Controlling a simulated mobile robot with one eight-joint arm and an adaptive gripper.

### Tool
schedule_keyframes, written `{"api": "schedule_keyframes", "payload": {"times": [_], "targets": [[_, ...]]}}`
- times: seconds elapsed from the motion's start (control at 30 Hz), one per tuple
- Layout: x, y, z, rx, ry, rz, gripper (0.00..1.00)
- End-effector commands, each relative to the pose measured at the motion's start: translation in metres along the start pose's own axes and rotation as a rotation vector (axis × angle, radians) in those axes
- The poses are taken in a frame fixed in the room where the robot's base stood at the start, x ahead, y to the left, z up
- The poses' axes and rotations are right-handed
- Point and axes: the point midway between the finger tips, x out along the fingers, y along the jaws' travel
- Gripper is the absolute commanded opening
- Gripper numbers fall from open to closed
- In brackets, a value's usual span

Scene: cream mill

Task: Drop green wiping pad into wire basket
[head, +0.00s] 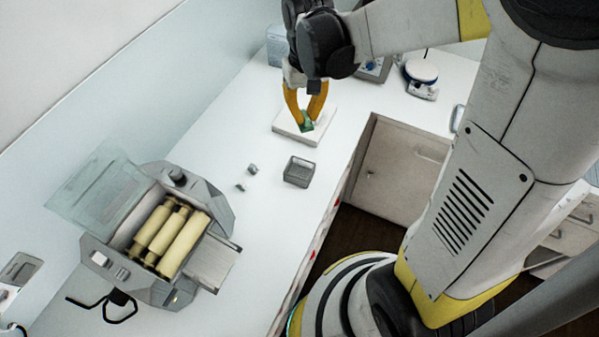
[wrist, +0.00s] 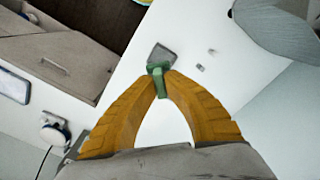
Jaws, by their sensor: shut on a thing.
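The green wiping pad (head: 306,124) is pinched between the orange fingertips of my gripper (head: 309,118). In the wrist view the green pad (wrist: 158,80) shows between the two fingertips (wrist: 159,74). In the head view, pad and gripper are over a flat white block or board on the counter; I cannot tell whether the pad touches it. The wire basket (head: 299,171) is a small grey open box on the white counter, below the gripper in the head view. It shows in the wrist view (wrist: 161,54) just beyond the fingertips, partly hidden by the pad.
The flat white block (head: 288,130) lies under the gripper. Two small grey pieces (head: 252,168) lie left of the basket. A roller machine (head: 165,235) with a clear lid stands at lower left. The counter's edge (head: 325,222) is right of the basket.

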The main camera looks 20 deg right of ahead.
Motion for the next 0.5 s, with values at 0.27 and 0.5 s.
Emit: {"api": "schedule_keyframes", "payload": {"times": [0.27,0.5], "targets": [[0.024,0.003,-0.007,0.0,0.0,0.0,0.0],[0.109,0.012,-0.03,0.001,0.0,0.0,0.0]]}}
